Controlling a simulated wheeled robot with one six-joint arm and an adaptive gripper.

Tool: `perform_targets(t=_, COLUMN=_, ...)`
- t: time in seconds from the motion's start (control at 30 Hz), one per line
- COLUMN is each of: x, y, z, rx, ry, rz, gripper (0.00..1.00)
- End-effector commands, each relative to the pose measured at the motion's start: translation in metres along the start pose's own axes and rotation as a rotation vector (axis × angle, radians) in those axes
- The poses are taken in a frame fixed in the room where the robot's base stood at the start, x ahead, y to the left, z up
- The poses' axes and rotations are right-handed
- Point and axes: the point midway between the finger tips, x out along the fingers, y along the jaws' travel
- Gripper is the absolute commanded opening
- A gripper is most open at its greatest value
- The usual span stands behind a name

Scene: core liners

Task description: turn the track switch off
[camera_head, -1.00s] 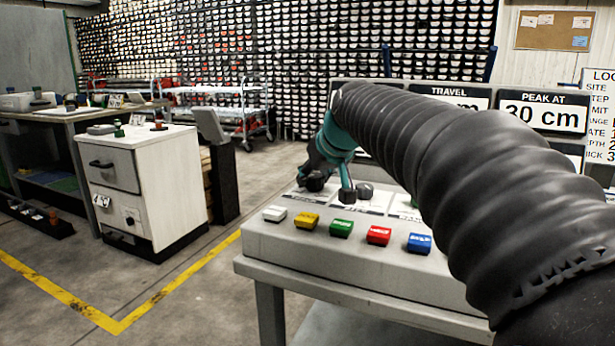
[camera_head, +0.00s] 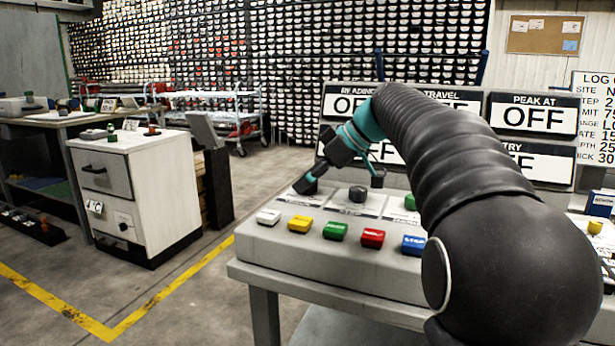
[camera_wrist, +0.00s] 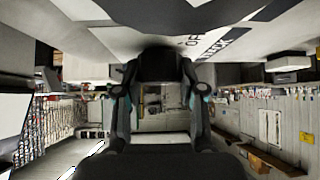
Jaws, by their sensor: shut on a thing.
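My gripper (camera_head: 314,172) reaches down at the console's left end and is shut on the leftmost dark knob (camera_head: 303,187). In the wrist view the dark knob (camera_wrist: 157,56) sits between my fingertips, with part of a plate reading "OF" beside it. The display boards (camera_head: 532,117) behind read OFF.
White, yellow, green, red and blue buttons (camera_head: 372,238) line the console's front. A green knob (camera_head: 410,202) shows beside my arm. A white drawer cabinet (camera_head: 140,190) stands at left. The floor between is clear.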

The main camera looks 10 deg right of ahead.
Motion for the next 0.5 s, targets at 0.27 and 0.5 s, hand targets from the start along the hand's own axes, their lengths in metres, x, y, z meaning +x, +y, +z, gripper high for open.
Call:
perform_targets(t=0.27, x=-0.0019, y=0.0013, z=-0.0020, rx=-0.184, ry=-0.002, rz=-0.188, gripper=0.05)
perform_targets(t=0.5, x=-0.0011, y=0.0012, z=-0.0012, rx=-0.330, ry=-0.002, rz=-0.334, gripper=0.05)
